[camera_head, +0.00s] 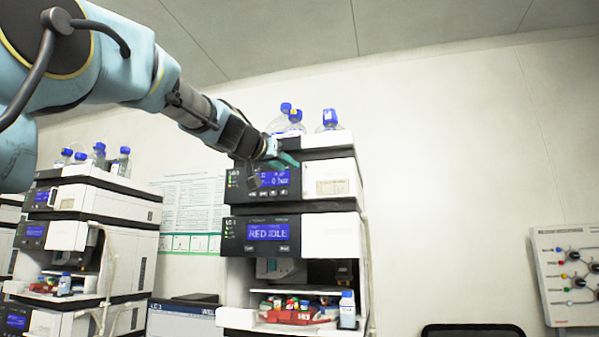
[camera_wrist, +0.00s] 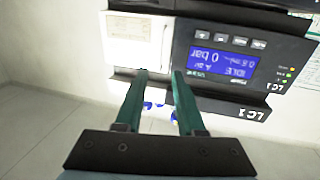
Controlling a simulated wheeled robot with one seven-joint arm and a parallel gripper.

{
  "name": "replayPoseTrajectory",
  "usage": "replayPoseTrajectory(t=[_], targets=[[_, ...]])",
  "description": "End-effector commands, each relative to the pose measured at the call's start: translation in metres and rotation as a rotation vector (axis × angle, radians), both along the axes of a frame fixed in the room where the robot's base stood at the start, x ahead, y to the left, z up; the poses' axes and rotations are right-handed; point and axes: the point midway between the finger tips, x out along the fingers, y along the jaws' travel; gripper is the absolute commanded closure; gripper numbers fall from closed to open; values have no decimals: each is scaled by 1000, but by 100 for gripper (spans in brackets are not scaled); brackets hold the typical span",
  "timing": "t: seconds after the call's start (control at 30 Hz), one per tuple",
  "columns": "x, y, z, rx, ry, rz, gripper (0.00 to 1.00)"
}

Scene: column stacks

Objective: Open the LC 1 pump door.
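The pump (camera_head: 333,187) is the upper module of the middle stack, with a dark display panel (camera_head: 283,195) on the left and a white front panel on the right. The wrist view shows it upside down: white front (camera_wrist: 118,42), dark panel (camera_wrist: 190,50) marked LC 1, blue screen (camera_wrist: 222,68) reading IDLE and 0 bar. The pump front looks closed. My gripper (camera_wrist: 160,72) is open and empty, its teal fingertips near the seam between white and dark panels. Contact cannot be told. In the head view my gripper (camera_head: 278,166) covers part of the display.
Blue-capped bottles (camera_head: 329,121) stand on the stack's top. Below the pump is a module reading RED IDLE (camera_head: 268,232), then an open bay with a small bottle (camera_head: 347,309). Another stack (camera_head: 95,225) is at left. A wall board (camera_head: 567,275) hangs right. Space right of the stack looks free.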

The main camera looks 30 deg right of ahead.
Motion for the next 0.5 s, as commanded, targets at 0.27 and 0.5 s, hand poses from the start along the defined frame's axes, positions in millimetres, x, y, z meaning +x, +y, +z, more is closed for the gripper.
replayPoseTrajectory(t=[0.27, 0.5], targets=[[31, -43, 3, 3, 5, -1, 62], [49, -68, 1, 1, 3, 0, 62]])
